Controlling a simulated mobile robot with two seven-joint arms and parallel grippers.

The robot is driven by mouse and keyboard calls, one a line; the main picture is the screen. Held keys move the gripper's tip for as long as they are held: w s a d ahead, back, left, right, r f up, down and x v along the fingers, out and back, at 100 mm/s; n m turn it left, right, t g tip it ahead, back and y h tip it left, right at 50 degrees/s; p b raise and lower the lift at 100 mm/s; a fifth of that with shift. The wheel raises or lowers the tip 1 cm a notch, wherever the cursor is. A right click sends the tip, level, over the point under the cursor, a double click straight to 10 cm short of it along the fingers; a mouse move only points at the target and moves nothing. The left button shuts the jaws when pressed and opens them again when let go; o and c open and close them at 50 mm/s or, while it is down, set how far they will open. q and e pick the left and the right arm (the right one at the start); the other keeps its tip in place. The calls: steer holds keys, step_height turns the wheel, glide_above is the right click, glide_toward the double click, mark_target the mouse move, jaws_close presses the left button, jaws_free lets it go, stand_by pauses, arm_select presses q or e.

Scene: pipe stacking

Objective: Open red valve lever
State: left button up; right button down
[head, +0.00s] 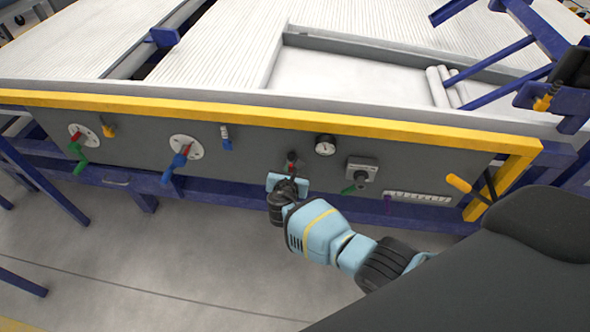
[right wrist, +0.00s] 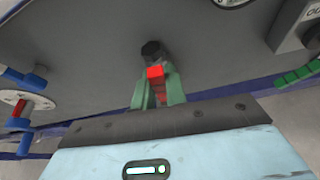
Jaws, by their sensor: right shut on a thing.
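The red valve lever (right wrist: 156,75) shows in the right wrist view between the two green-grey fingers of my right gripper (right wrist: 159,92). The fingers are shut on it. A dark round fitting (right wrist: 152,50) stands just beyond the fingertips, by the grey panel. In the head view my right gripper (head: 288,182) is at the lower middle of the panel, and only a bit of red at the lever's top (head: 291,156) shows above it. The gripper hides most of the lever there. My left gripper is in neither view.
The grey panel (head: 265,150) has a yellow top edge. A blue-handled valve (head: 174,166) and a green-handled valve (head: 77,150) are to the left. A gauge (head: 325,147) and a switch box (head: 361,170) are close on the right. The floor (head: 190,260) in front is clear.

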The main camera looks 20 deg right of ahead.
steer(key=shift+w+a+n+h, duration=0.15)
steer(key=shift+a+n+h, duration=0.15)
steer(key=shift+n, duration=0.1)
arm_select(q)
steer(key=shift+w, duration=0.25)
arm_select(e)
steer(key=c, duration=1.4)
jaws_free()
steer(key=shift+c, duration=0.2)
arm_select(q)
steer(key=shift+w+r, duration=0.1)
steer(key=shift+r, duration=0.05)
arm_select(e)
steer(key=shift+s+a+r+p, duration=0.25)
steer(key=shift+p, duration=0.05)
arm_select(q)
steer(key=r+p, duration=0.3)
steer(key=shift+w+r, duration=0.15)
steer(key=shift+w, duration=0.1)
arm_select(e)
steer(key=v, duration=0.7)
